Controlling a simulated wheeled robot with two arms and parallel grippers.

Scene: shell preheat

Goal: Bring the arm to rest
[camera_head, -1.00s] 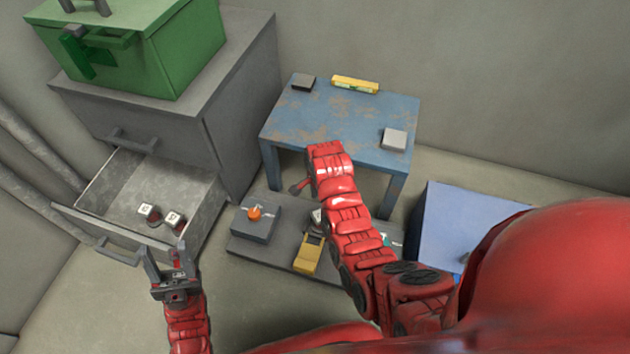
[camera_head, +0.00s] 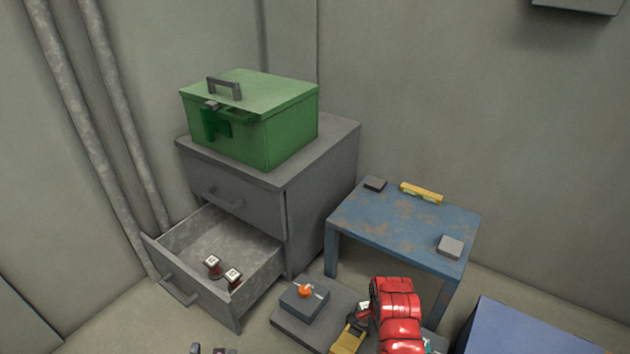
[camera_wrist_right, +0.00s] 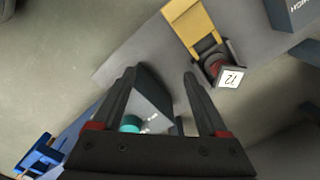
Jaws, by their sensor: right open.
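My right arm reaches in from the bottom of the head view, its red links over the low grey slab (camera_head: 289,322). My right gripper (camera_wrist_right: 158,76) shows in the wrist view with its two dark fingers apart and nothing held. A dark block with a teal knob (camera_wrist_right: 130,123) shows beyond and between the fingers; I cannot tell its distance. My left gripper (camera_head: 212,349) only just enters the bottom edge of the head view, mostly cut off.
An open drawer (camera_head: 178,285) holds two small white-topped pieces (camera_head: 213,264). A green box (camera_head: 285,130) stands on the cabinet. A blue table (camera_head: 400,225) stands behind my right arm. The slab carries an orange-knobbed block (camera_head: 304,299) and a yellow holder (camera_head: 347,340). A blue box (camera_head: 510,330) is at right.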

